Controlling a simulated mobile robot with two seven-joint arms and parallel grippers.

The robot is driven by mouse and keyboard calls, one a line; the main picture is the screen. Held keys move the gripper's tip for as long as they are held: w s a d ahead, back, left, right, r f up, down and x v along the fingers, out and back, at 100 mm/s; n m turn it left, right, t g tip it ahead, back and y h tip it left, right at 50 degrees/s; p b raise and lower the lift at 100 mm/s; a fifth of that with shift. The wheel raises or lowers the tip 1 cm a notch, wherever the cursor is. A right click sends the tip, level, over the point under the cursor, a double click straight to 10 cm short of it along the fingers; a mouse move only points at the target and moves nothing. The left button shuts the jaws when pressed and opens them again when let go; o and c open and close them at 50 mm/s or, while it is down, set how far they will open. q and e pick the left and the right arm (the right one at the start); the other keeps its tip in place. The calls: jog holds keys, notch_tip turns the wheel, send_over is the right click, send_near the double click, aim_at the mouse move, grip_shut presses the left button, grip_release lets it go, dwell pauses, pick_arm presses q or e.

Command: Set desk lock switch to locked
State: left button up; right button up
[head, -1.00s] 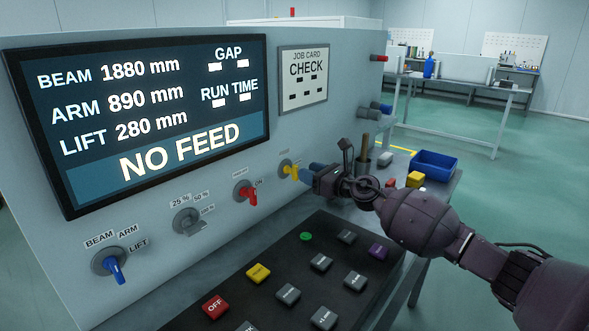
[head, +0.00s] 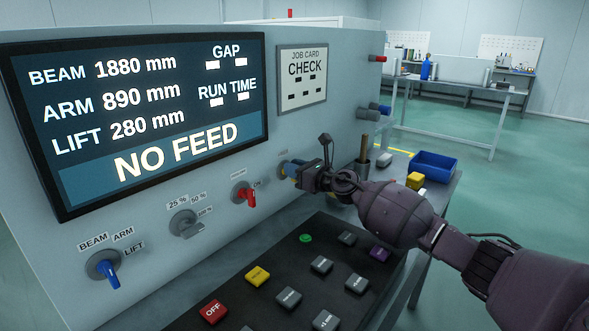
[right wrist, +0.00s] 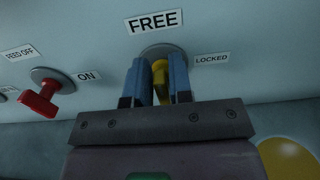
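The desk lock switch (right wrist: 160,70) is a yellow lever on a round grey dial, seen in the right wrist view. The label FREE (right wrist: 154,22) is above it and the label LOCKED (right wrist: 212,59) is to its right. My right gripper (right wrist: 160,82) has its two blue fingers on either side of the yellow lever, very close to it. I cannot tell whether they press on it. In the head view my right gripper (head: 291,170) reaches the panel at the switch and hides most of it. My left gripper is not in view.
A red switch (head: 245,194) with an ON label sits just left of the lock switch. A grey selector (head: 187,225) and a blue one (head: 106,270) are farther left. The button desk (head: 285,265) lies below. A blue bin (head: 433,163) stands to the right.

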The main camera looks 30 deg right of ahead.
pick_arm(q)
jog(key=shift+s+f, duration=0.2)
pick_arm(e)
grip_shut()
